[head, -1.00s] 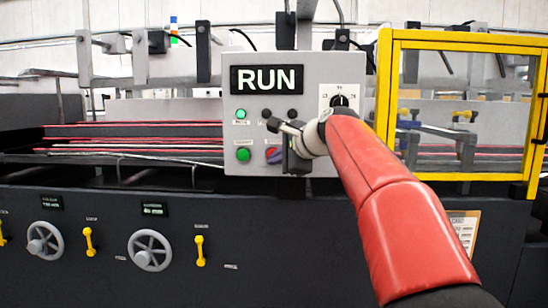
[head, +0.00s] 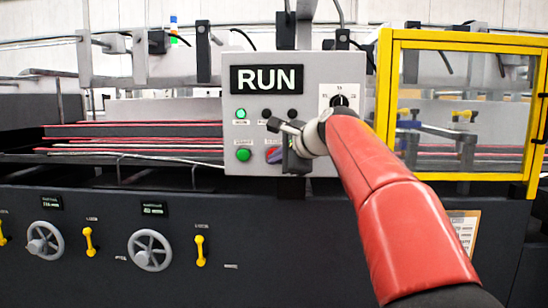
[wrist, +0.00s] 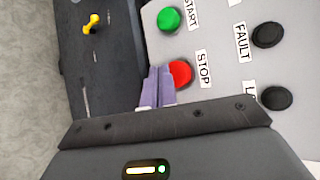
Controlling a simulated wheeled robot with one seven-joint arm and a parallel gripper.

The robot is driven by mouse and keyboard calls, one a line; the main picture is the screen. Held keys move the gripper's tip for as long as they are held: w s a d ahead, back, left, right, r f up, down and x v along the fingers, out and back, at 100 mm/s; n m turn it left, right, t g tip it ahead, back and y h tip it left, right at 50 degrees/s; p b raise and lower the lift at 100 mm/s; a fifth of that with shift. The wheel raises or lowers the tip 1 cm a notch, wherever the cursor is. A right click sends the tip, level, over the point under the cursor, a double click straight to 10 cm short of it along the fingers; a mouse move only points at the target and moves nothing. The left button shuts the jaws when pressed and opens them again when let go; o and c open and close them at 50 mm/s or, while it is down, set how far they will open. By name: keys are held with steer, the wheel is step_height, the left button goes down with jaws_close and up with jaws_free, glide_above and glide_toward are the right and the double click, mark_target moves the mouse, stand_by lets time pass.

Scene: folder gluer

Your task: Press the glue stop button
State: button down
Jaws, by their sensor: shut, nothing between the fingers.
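The red button (wrist: 182,72), labelled STOP, is on the grey control panel (head: 230,132). The wrist view shows it beside my gripper's purple fingertips (wrist: 159,72), which cover its left edge. My gripper (head: 274,156) is shut and empty, at the lower middle of the panel in the head view, where it hides most of the red button. Whether the tips touch the button or stand just in front of it, I cannot tell.
The green START button (wrist: 168,19) is beside STOP. Black FAULT (wrist: 269,35) and another black button (wrist: 276,98) are nearby. The panel carries a RUN display (head: 267,79) and a rotary knob (head: 339,101). A yellow-framed guard (head: 384,110) stands to the right.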

steer(key=shift+w, duration=0.1)
stand_by(0.3)
steer(key=shift+w+p, duration=0.35)
steer(key=shift+p, duration=0.2)
steer(key=shift+w+p, duration=0.5)
stand_by(0.5)
steer(key=shift+s, duration=0.2)
steer(key=shift+s+b, duration=0.5)
steer(key=shift+s, duration=0.25)
steer(key=shift+s+b, duration=1.05)
steer(key=shift+s, duration=1.45)
